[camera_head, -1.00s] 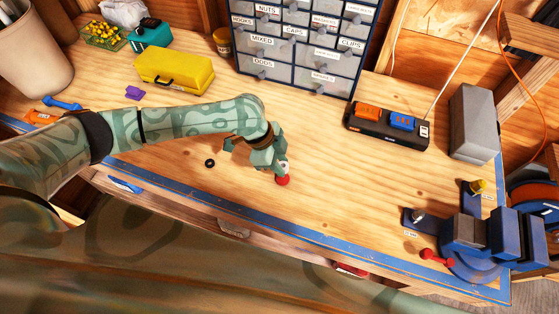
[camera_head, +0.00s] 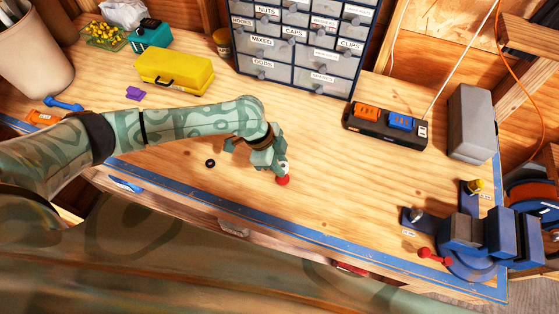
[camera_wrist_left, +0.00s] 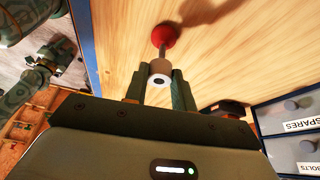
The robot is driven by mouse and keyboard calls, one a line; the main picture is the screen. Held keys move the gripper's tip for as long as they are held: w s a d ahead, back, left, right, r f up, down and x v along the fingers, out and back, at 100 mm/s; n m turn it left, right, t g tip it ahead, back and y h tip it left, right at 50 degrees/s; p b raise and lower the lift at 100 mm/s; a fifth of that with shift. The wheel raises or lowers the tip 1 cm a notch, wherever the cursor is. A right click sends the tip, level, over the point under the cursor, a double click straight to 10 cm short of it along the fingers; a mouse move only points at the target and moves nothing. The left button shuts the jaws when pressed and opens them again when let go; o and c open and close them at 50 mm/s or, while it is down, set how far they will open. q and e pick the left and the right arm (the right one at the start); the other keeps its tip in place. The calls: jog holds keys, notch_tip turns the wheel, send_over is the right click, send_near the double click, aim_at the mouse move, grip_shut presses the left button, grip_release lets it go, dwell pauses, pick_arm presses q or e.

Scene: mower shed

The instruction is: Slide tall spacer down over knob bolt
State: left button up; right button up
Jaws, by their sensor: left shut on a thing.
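The knob bolt's red round knob (camera_head: 282,181) is down at the bench top, below my left gripper. In the left wrist view the red knob (camera_wrist_left: 164,36) has a thin shaft running from it toward the gripper. My left gripper (camera_head: 280,164) is shut on the tan spacer (camera_wrist_left: 159,70), whose pale end face has a dark round hole. The spacer is in line with the shaft and covers its near end. I cannot tell how far the shaft enters it. A greenish jointed part at the left edge of the wrist view looks like my right gripper (camera_wrist_left: 52,58); its jaws are unclear.
A small black ring (camera_head: 210,163) lies left of the gripper. A blue vise (camera_head: 483,238) and a blue fixture with a yellow knob (camera_head: 475,186) are at the right. A black charger (camera_head: 385,126) and labelled drawers (camera_head: 297,45) stand behind. The bench between is clear.

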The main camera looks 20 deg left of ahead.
pick_arm(q)
jog(key=shift+r, duration=0.1)
jog(key=shift+f+b, duration=1.2)
jog(key=shift+f, duration=1.05)
jog(key=o, duration=1)
jog(key=shift+r, duration=0.15)
jog(key=p+v, duration=0.1)
jog(key=v, duration=1.5)
jog(key=shift+p, duration=0.4)
jog(key=shift+s+a, duration=0.1)
